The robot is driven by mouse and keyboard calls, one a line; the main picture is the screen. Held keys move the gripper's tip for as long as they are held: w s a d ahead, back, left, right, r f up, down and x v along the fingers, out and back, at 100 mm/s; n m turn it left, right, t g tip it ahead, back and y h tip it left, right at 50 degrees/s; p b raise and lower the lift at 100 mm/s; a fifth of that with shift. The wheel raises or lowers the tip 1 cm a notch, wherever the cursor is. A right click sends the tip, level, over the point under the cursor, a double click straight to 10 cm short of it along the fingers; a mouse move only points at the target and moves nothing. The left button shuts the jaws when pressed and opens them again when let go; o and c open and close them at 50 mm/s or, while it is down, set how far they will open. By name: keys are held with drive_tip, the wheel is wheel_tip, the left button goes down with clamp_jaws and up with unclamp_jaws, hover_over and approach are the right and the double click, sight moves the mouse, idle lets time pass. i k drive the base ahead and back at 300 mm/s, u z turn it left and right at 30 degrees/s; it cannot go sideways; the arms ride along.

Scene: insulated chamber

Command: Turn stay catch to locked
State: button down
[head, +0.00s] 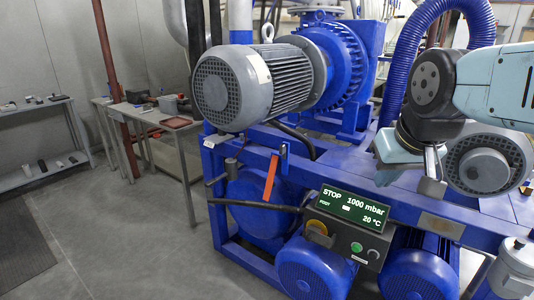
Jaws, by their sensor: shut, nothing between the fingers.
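My gripper (432,185) is at the right, pointing down in front of the blue machine frame, with its fingers shut and empty. No part is labelled as the stay catch. An orange lever (270,178) hangs tilted on the front of the frame, with a small upright blue piece (284,158) beside its top. A small grey fitting with a dark handle (231,168) sits at the frame's left corner. My gripper is well to the right of these parts and apart from them. Whether a catch is locked cannot be told.
A control box with a lit display (352,208) reads STOP, 1000 mbar, 20 °C. A large grey motor (250,85) stands above the frame, and blue motors (310,270) sit below. A blue corrugated hose (400,60) rises behind my arm. Open floor (120,235) lies left.

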sight(282, 149)
drive_tip(key=k, duration=1)
drive_tip(key=u, duration=1.45)
drive_tip(key=i, duration=0.9)
drive_tip(key=z, duration=1)
